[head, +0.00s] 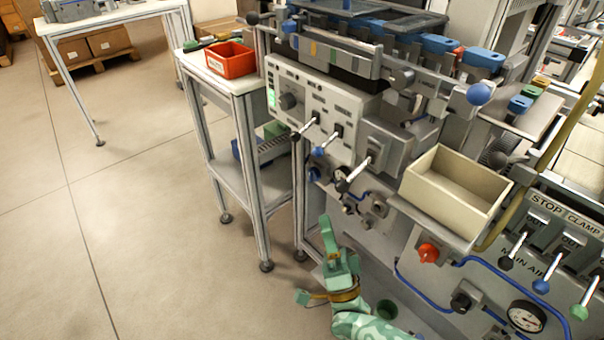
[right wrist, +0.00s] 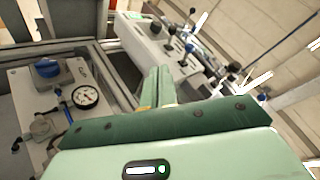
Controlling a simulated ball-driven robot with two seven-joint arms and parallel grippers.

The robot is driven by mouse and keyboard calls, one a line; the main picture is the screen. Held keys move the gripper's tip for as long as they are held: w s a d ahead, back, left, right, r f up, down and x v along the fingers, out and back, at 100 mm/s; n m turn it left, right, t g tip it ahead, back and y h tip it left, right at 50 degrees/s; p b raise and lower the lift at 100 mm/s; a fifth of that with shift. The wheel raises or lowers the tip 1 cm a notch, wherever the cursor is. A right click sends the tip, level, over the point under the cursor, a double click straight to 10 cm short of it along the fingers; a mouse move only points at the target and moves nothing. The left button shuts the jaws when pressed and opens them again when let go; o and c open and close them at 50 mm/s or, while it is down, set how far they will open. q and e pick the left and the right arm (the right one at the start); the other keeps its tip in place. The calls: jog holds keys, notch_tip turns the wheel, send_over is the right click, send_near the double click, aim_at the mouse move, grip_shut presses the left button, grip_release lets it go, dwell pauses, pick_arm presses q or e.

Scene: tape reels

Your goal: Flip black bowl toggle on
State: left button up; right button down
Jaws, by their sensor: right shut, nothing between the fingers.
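A light grey control panel (head: 318,112) carries a row of toggles. The black-tipped toggle (head: 299,134) is a silver lever that sticks out toward the lower left. A blue-tipped toggle (head: 319,152) is just right of it. In the right wrist view, a black tip (right wrist: 192,11) and a blue tip (right wrist: 189,47) show beyond my fingers. The labels are too small to read. My right gripper (head: 327,223) is shut and empty, below the panel and apart from the toggles. Its fingers (right wrist: 160,72) point toward the panel in the right wrist view. My left gripper is out of view.
A cream open bin (head: 450,192) stands right of the panel. A side table (head: 222,93) with a red bin (head: 231,60) is at the left. A pressure gauge (right wrist: 85,96) sits left of my fingers. The floor at left is clear.

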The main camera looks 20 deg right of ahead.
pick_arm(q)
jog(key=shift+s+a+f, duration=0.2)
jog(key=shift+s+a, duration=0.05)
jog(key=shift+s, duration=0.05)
pick_arm(e)
jog(key=r+m+h, duration=0.1)
jog(key=d+r+m+t+h, duration=0.1)
jog(key=m+h, duration=0.1)
jog(key=shift+s+r+m, duration=0.15)
jog(key=shift+r+m, duration=0.1)
jog(key=shift+m, duration=0.05)
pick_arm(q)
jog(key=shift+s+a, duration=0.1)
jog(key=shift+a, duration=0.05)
